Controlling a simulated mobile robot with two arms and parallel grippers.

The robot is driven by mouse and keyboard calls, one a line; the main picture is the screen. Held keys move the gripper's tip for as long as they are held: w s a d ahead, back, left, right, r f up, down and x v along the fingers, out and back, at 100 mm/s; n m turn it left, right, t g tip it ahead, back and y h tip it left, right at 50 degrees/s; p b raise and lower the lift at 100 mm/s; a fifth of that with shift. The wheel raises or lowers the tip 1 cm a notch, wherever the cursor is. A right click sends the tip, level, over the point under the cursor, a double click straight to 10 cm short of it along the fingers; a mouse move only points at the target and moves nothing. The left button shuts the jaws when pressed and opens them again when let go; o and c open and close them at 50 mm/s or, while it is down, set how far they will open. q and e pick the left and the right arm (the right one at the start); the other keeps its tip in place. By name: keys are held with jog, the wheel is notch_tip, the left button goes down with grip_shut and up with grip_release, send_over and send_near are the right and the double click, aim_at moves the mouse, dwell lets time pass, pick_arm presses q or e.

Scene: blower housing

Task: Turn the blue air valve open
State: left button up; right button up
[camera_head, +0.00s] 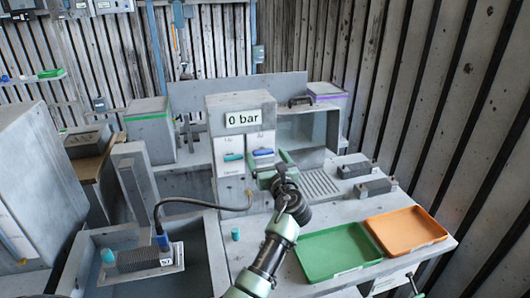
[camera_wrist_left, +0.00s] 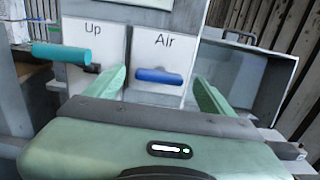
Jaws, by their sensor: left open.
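The blue air valve (camera_wrist_left: 158,76) is a short, roughly horizontal handle on a white panel marked "Air" in the left wrist view. In the head view, the blue handle (camera_head: 263,152) is on the front of the grey control box, under a "0 bar" display (camera_head: 243,119). My left gripper (camera_head: 272,168) is open just in front of it. In the wrist view the green fingers (camera_wrist_left: 160,84) stand on either side of the handle, with gaps visible. Contact is not seen. My right gripper is not in view.
A teal handle (camera_wrist_left: 62,53) marked "Up" is left of the air valve. A green tray (camera_head: 338,252) and an orange tray (camera_head: 405,231) lie on the bench at right. A cable (camera_head: 205,201) runs left of my arm to a block in a grey basin.

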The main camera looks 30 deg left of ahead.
pick_arm(q)
jog(key=shift+x, duration=0.9)
jog(key=c, duration=1.4)
